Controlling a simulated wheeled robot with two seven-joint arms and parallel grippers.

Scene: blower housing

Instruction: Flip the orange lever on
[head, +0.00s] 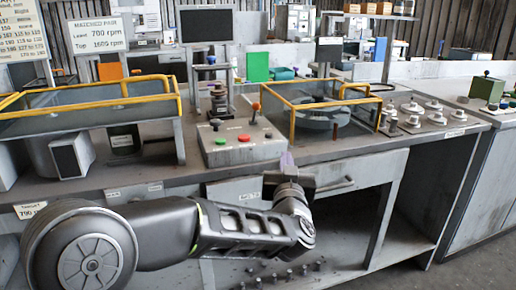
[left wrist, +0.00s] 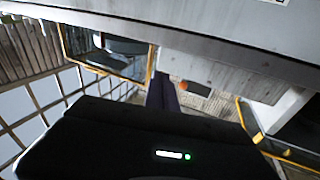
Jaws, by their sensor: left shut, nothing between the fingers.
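The orange lever (head: 255,107) stands roughly upright on top of a grey control box (head: 232,156) on the bench, behind a red button (head: 244,138) and a green button (head: 215,155). My right gripper is not in view.
A yellow-railed enclosure (head: 292,125) stands just right of the box, and another yellow-railed enclosure (head: 180,92) is at the left. A stacked metal part (head: 219,98) stands behind the box. Several white knobs (head: 432,105) sit farther right. A drawer handle (head: 335,186) sticks out below the bench edge.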

